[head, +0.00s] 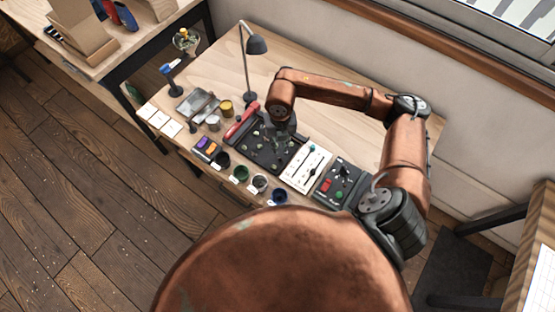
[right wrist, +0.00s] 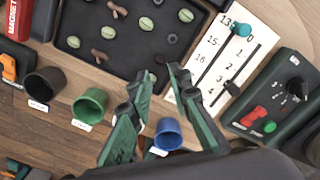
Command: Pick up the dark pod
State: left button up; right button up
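A dark tray (head: 249,147) lies on the wooden table; its near part fills the top of the right wrist view (right wrist: 132,66). I cannot tell for sure which is the dark pod. My right gripper (head: 281,137) is over the tray; in the right wrist view its two fingers (right wrist: 160,74) are apart with nothing seen held between them. My left gripper is not in view.
Along the tray's front stand a black cup (right wrist: 45,85), a green cup (right wrist: 90,106) and a blue cup (right wrist: 168,133). A white slider panel (head: 305,167) and a control box (head: 339,184) are to the right. A lamp (head: 256,46) stands behind. The table's back right is clear.

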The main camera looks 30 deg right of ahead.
aim_at(280, 158)
notch_tip(280, 158, down, 8)
jog(key=shift+s+r+b, duration=0.1)
jog(key=shift+r+b, duration=0.05)
jog(key=shift+b, duration=0.25)
jog(key=c, duration=0.3)
jog(key=shift+r, duration=0.15)
